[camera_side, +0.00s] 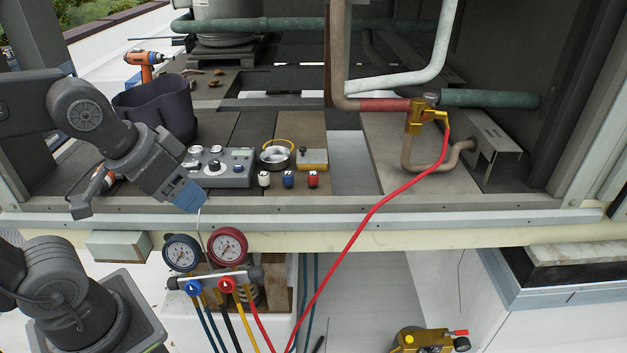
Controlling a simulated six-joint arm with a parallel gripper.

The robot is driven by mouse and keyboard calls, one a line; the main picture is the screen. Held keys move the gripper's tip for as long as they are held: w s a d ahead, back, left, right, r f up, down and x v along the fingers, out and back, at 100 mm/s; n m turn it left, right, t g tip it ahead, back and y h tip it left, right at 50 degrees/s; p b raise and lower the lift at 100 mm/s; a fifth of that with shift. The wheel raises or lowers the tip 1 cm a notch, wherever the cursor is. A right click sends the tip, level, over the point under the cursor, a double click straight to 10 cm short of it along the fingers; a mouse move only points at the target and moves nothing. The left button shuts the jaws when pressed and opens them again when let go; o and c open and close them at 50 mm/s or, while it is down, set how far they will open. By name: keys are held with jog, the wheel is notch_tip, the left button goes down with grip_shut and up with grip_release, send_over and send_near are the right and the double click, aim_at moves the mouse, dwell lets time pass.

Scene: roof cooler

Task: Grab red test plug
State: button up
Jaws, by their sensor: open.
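The red test plug (313,180) is a small red piece with a light top, standing on the wooden deck. It is the rightmost of three small plugs in a row, beside a blue one (288,180) and a white one (264,180). My gripper (197,204) is at the end of my arm, with a blue part near its tip. It is open, with nothing seen in it. It is over the deck's front edge, well left of the red plug and apart from it. Its fingers are hard to make out.
A grey control box (222,168) lies between my gripper and the plugs. Behind the plugs are a ring-shaped part (275,157) and a yellowish block (312,160). A red hose (372,212) runs down right of them. Two gauges (228,245) hang below the front edge.

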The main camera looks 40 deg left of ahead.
jog(key=w+a+r+n+y, duration=0.1)
jog(key=w+r+n, duration=0.15)
jog(key=w, duration=0.75)
jog(key=n+g+y, duration=0.2)
jog(key=n, duration=0.4)
send_over(313, 173)
jog(key=s+d, duration=0.4)
jog(key=s, duration=0.1)
notch_tip(313, 173, down, 10)
jog(key=f, duration=0.1)
jog(key=x, duration=0.8)
jog(key=shift+w+a, duration=0.2)
jog(key=shift+w, duration=0.05)
jog(key=shift+w+x, duration=0.15)
jog(key=shift+x, duration=1.15)
jog(key=shift+w+x, duration=0.15)
jog(key=shift+x, duration=1.15)
jog(key=shift+a+r, duration=0.15)
jog(key=c, duration=1)
